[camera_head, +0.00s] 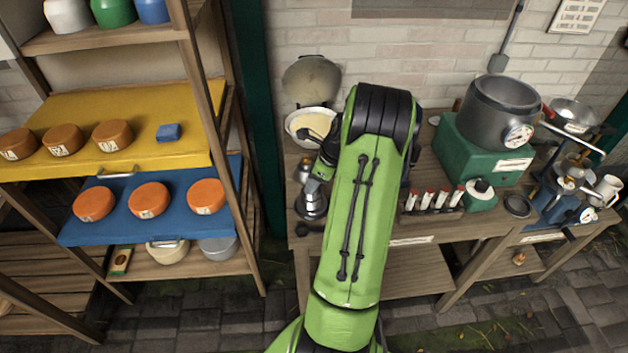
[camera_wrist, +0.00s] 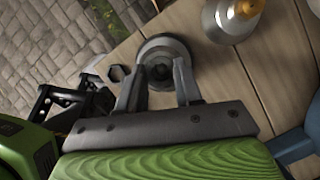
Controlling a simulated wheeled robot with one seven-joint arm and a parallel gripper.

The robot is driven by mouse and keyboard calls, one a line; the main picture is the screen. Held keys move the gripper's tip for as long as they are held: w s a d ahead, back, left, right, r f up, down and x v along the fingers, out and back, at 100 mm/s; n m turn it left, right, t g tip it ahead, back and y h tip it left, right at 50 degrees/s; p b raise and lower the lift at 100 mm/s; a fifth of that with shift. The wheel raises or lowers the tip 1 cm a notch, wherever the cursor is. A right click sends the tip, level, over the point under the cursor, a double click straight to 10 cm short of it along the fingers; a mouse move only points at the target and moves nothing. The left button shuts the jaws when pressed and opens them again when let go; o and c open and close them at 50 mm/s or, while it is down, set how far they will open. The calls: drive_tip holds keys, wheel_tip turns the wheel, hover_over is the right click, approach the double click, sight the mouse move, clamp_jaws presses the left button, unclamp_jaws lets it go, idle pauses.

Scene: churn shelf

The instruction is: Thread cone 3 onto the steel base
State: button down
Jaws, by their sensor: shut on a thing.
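My gripper (camera_head: 316,186) points down over the left part of the workbench. In the wrist view my gripper (camera_wrist: 158,82) has a finger on each side of a dark round piece at the middle of a round grey steel part (camera_wrist: 178,46). That part also shows as stepped steel below the gripper in the head view (camera_head: 311,207). I cannot tell which layer is the steel base and which is cone 3, or whether they are threaded together. A steel piece with a brass tip (camera_wrist: 240,12) stands apart from the fingers.
A small dark nut-like piece (camera_wrist: 118,73) lies beside the steel part, near the bench edge. A cream-filled pan (camera_head: 312,118) is behind the gripper. A rack of red-capped tubes (camera_head: 432,204) and a green-based pot (camera_head: 500,108) stand to the right. Shelves with orange rounds (camera_head: 148,200) are left.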

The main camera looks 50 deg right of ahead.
drive_tip(key=shift+f, duration=0.7)
drive_tip(key=shift+c, duration=1.8)
unclamp_jaws()
drive_tip(key=shift+r, duration=0.1)
wheel_tip(320, 180, up, 6)
drive_tip(key=p, duration=0.5)
drive_tip(key=shift+f, duration=0.25)
